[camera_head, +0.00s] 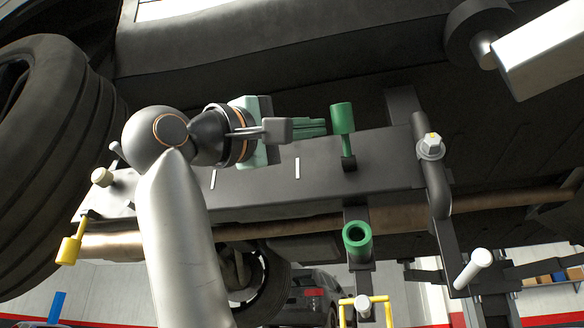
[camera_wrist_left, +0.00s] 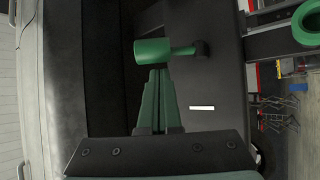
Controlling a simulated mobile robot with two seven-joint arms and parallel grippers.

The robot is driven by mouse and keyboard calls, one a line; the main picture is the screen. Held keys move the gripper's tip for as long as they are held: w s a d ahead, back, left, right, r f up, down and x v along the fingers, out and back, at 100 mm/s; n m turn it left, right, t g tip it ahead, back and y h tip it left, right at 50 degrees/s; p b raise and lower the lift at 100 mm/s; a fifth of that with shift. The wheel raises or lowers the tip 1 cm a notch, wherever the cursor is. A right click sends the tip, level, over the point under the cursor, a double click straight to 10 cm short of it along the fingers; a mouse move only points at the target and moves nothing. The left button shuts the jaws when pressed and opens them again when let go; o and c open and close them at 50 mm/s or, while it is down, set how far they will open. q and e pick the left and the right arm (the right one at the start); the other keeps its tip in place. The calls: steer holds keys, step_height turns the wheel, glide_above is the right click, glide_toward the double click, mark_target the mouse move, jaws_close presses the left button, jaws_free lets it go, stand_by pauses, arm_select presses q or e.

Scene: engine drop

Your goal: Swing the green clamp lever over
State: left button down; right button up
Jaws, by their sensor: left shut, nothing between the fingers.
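The green clamp lever (camera_head: 342,120) has a thick cylindrical green handle on a thin stem. In the head view it stands upright on the dark beam (camera_head: 260,185) under the vehicle. In the left wrist view the lever (camera_wrist_left: 152,52) lies sideways, its stem reaching right to a dark pivot. My left gripper (camera_head: 322,127) is shut and empty, its green fingers pointing right at the handle. In the left wrist view the fingertips (camera_wrist_left: 158,72) end right at the handle's lower edge; I cannot tell whether they touch. My right gripper is not in view.
A hollow green cylinder (camera_head: 357,237) sits below the beam. A yellow lever (camera_head: 68,250) hangs at the beam's left end. A bolt (camera_head: 430,145) and a white-handled lever (camera_head: 473,268) are at the right. A large tyre (camera_head: 45,160) fills the left; the vehicle underside is close above.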

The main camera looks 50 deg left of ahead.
mark_target(344, 132)
arm_select(q)
steer(key=p+x, duration=0.1)
steer(key=x, duration=0.2)
steer(key=shift+w+r, duration=0.1)
steer(key=shift+w, duration=0.15)
steer(key=m+h+b, duration=0.1)
steer(key=s+f+m+t+h+b, duration=0.1)
steer(key=m+h+b, duration=0.1)
steer(key=f+m+h+b, duration=0.1)
steer(key=m, duration=0.1)
steer(key=shift+s+d+t+h, duration=0.25)
steer(key=shift+d+t+h, duration=0.05)
steer(key=shift+d+h, duration=0.1)
steer(key=shift+w+f, duration=0.1)
